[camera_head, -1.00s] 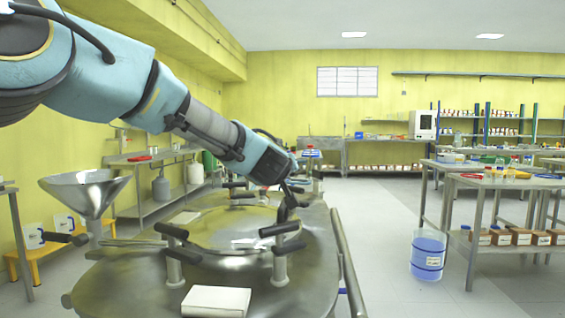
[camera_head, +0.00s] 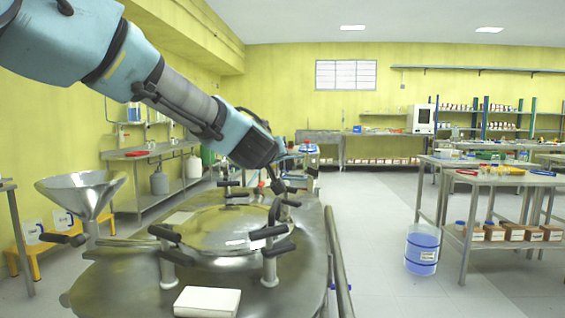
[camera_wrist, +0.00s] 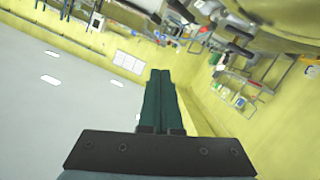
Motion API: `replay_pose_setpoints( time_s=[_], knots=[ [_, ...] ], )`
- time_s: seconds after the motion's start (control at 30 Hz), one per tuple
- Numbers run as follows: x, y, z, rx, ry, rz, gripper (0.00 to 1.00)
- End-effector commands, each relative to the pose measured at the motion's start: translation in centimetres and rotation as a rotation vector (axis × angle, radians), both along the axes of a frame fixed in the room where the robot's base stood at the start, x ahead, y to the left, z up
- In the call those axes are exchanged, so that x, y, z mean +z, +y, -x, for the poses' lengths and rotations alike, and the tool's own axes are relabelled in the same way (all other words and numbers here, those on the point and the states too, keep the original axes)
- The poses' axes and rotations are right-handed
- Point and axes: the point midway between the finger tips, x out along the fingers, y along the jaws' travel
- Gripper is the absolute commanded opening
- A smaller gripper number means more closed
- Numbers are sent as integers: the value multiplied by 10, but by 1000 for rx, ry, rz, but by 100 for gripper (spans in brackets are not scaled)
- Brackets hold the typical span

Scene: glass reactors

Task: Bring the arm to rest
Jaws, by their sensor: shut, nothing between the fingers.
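My gripper (camera_head: 278,188) is at the end of my blue and grey arm, above the far side of the round metal reactor lid (camera_head: 110,283) in the head view. In the wrist view my gripper (camera_wrist: 161,75) shows its two dark green fingers pressed together, with nothing between them. The arm reaches in from the upper left and slopes down to the right. Whether the fingertips touch anything on the lid cannot be told.
The lid carries black-handled clamps (camera_head: 268,260), a domed hatch (camera_head: 215,232) and a white block (camera_head: 207,302). A metal funnel (camera_head: 82,195) stands at left. A blue bucket (camera_head: 422,250) and a steel table (camera_head: 475,190) are at right. The floor between is clear.

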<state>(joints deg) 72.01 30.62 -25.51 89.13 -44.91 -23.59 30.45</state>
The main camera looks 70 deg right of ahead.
Motion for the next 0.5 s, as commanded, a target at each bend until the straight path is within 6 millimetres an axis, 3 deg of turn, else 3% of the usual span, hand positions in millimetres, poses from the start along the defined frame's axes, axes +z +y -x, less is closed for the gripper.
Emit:
replay_pose_setpoints(
  time_s=[0.23,0.5],
  knots=[
    [9,44,12,-1,-1,1,0],
    [14,63,17,-1,1,0,0]
  ],
)
